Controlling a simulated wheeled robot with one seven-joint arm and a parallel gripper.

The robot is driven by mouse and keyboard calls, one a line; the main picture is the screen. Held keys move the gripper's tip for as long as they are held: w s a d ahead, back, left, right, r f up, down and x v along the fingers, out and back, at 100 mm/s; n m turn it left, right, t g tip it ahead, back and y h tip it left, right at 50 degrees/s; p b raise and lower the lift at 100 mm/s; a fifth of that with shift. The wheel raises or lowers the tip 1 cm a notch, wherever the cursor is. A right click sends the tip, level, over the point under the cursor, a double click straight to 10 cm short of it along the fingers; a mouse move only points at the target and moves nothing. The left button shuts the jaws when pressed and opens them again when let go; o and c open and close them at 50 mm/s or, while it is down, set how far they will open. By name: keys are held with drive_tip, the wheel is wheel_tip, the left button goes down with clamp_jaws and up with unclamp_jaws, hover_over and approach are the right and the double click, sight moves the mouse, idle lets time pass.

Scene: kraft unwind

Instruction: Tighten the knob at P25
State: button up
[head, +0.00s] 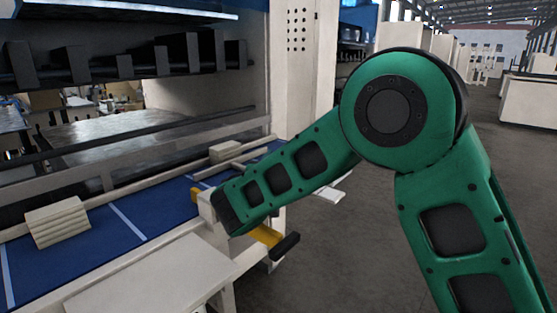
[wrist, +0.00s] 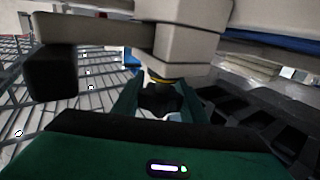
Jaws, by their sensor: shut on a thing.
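In the wrist view, a dark lobed knob (wrist: 160,101) sits under a pale machine bracket (wrist: 165,45), with a thin yellow ring (wrist: 162,80) just above it. My gripper (wrist: 159,97) has its two green fingers on either side of the knob and is shut on it. In the head view, my green arm reaches down to the front edge of the machine. The knob and the fingertips are hidden there behind the arm. No P25 label can be read in either view.
In the head view, a yellow bar with a black end (head: 285,246) sticks out beside my wrist. A blue bed (head: 95,250) holds a pale ribbed block (head: 58,222). A pale panel (head: 150,280) lies in front. The floor to the right is open.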

drive_tip(key=shift+r, duration=0.3)
drive_tip(key=o, duration=1.1)
drive_tip(key=shift+f, duration=0.1)
drive_tip(key=shift+c, duration=0.2)
drive_tip(key=shift+s+a+f, duration=0.1)
drive_tip(key=shift+s, duration=0.45)
drive_tip(key=shift+s+a, duration=0.2)
drive_tip(key=shift+s, duration=1.35)
drive_tip(key=shift+s+a, duration=0.15)
drive_tip(key=shift+s, duration=1.4)
